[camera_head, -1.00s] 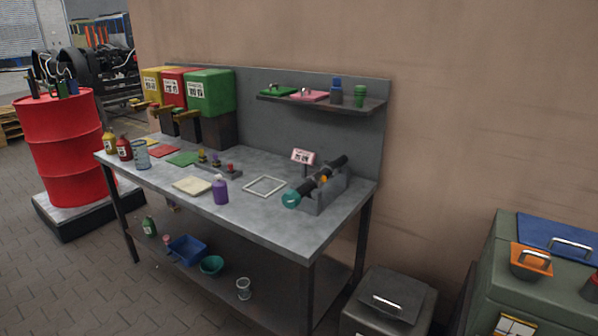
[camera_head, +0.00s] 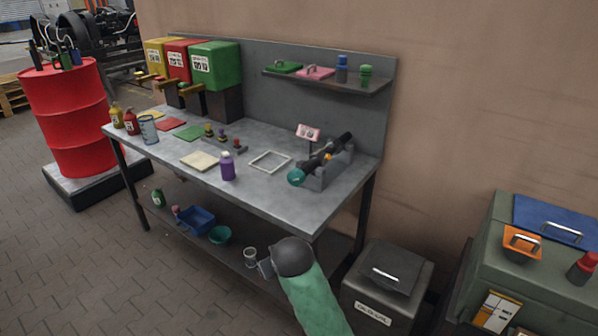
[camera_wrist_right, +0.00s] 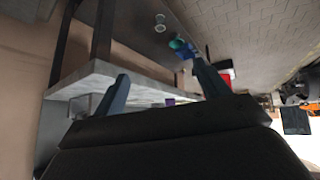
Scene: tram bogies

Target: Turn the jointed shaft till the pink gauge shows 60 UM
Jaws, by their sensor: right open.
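The jointed shaft (camera_head: 325,156) is a dark rod lying in a grey cradle (camera_head: 329,176) at the right end of the workbench. A teal round knob (camera_head: 296,177) sits on its near end. A small pink gauge (camera_head: 308,132) stands behind the shaft; its reading is too small to make out. My right gripper (camera_head: 264,268) is low in front of the bench, below the tabletop and apart from the shaft. In the right wrist view its two fingers (camera_wrist_right: 163,88) are spread with nothing between them. My left gripper is not in view.
The workbench (camera_head: 300,214) has a white frame (camera_head: 270,161) and a purple bottle (camera_head: 227,166) left of the shaft. A shelf (camera_head: 325,83) hangs above. A grey bin (camera_head: 385,285) stands right of the bench. The floor in front is clear.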

